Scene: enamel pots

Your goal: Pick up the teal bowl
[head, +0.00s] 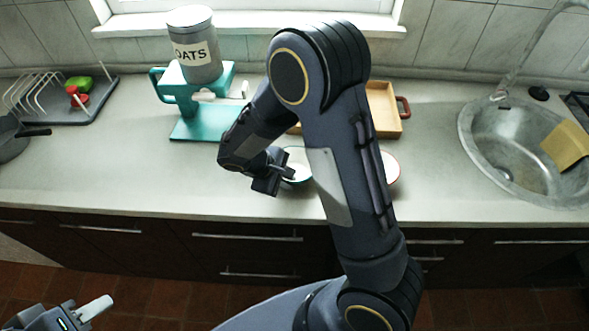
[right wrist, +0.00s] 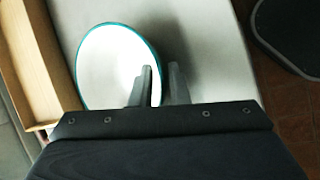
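The teal bowl (head: 299,158), white inside with a teal rim, sits on the counter, partly hidden behind my right arm in the head view. It also shows in the right wrist view (right wrist: 108,62). My right gripper (head: 285,176) is at the bowl's near left edge. In the right wrist view the right gripper (right wrist: 161,72) has a gap between its fingers, one over the bowl's inside and one outside, with the rim between them. My left gripper (head: 82,312) is low at the bottom left, away from the counter; its opening is unclear.
A red-rimmed bowl (head: 391,167) stands right of my arm, partly hidden. A wooden tray (head: 384,110) lies behind. An oats canister (head: 194,45) sits on a teal stand (head: 205,125). A dish rack (head: 60,105) is left, a sink (head: 510,150) right. The front counter at left is clear.

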